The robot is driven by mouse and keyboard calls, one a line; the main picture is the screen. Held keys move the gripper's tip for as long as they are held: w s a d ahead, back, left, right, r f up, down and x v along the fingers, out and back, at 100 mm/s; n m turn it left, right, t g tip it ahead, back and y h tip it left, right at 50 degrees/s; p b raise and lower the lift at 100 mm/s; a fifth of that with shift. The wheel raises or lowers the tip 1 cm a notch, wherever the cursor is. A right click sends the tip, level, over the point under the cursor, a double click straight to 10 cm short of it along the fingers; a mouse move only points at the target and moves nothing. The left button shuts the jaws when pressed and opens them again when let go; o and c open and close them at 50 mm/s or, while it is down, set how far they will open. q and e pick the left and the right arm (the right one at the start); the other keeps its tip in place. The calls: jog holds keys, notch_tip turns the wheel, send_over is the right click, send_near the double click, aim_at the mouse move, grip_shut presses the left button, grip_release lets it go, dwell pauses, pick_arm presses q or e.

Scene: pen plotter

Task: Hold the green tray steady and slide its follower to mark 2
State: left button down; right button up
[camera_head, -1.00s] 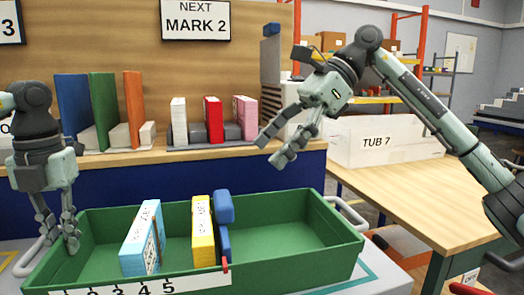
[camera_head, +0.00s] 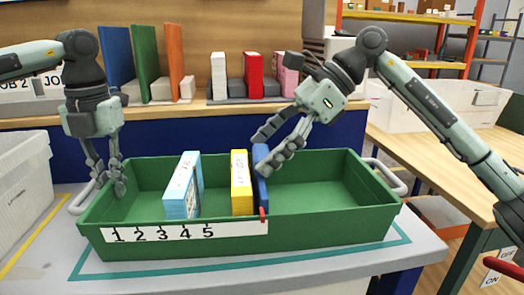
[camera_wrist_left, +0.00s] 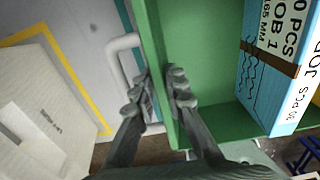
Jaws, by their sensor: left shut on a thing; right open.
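The green tray (camera_head: 330,232) stands on the grey table, with a strip of marks 1 to 5 (camera_head: 165,233) on its front. My left gripper (camera_head: 118,183) is shut on the tray's left wall; in the left wrist view its fingers (camera_wrist_left: 160,100) straddle that wall. The blue follower (camera_head: 262,190) stands upright in the tray, its red pointer (camera_head: 263,214) right of mark 5. A yellow box (camera_head: 241,185) stands just left of it, and a blue-and-white box (camera_head: 182,190) further left. My right gripper (camera_head: 262,152) is open at the follower's top, partly hiding it; contact is unclear.
A sign reading 'NEXT MARK 2' shows only in the earlier head frame. A white tub (camera_head: 20,185) stands left of the tray. Behind is a shelf with upright books (camera_head: 145,62) and small boxes (camera_head: 253,75). The tray's right part is empty.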

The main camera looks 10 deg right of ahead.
jog(key=shift+a+f, duration=0.2)
jog(key=shift+a, duration=0.05)
jog(key=c, duration=1.7)
jog(key=a, duration=0.9)
jog(key=shift+w, duration=0.15)
jog(key=o, duration=1.7)
jog(key=shift+d, duration=0.1)
